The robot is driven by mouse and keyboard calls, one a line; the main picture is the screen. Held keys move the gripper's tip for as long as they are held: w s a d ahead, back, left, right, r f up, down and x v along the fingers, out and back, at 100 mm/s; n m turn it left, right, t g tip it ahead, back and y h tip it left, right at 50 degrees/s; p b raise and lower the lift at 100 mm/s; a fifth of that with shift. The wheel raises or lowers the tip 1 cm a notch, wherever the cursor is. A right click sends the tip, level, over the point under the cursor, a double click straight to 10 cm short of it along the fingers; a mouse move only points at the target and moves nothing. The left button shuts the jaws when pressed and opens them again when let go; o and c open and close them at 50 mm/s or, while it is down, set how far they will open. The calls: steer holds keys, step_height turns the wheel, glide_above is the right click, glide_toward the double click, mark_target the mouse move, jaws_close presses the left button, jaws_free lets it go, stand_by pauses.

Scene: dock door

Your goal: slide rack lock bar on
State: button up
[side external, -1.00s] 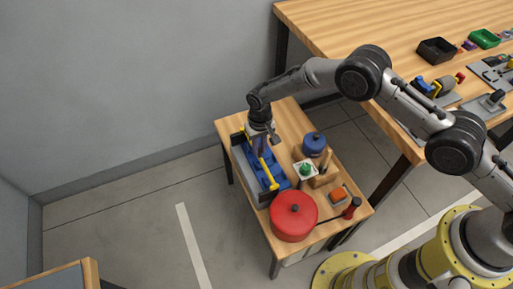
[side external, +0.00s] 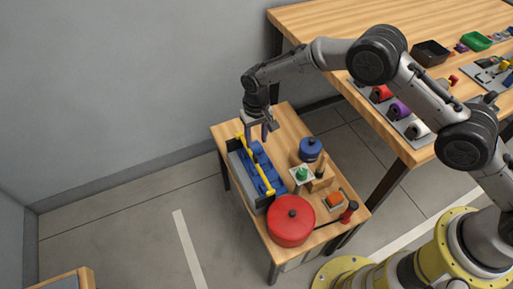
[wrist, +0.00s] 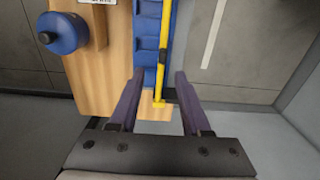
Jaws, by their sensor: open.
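The yellow lock bar (side external: 257,168) lies lengthwise along the blue bins (side external: 262,160) of the rack on the small wooden table. In the wrist view the bar (wrist: 166,45) runs beside the blue bins (wrist: 146,42), has a black band, and ends in a short bent tip. My gripper (side external: 258,137) is at the rack's far end, above the bar. Its fingers (wrist: 160,76) are spread in the wrist view, with the bar's end between them in the picture. No contact with the bar is visible. How the bar's near end sits is too small to tell.
On the same table stand a red pot (side external: 291,220), a blue pot (side external: 310,149), a green-topped item (side external: 302,174) and an orange block (side external: 335,199). A grey wall rises behind the rack. A larger workbench (side external: 310,22) is at the upper right.

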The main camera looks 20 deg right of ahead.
step_height(320, 180, up, 6)
steer(key=shift+r, duration=0.2)
stand_by(0.4)
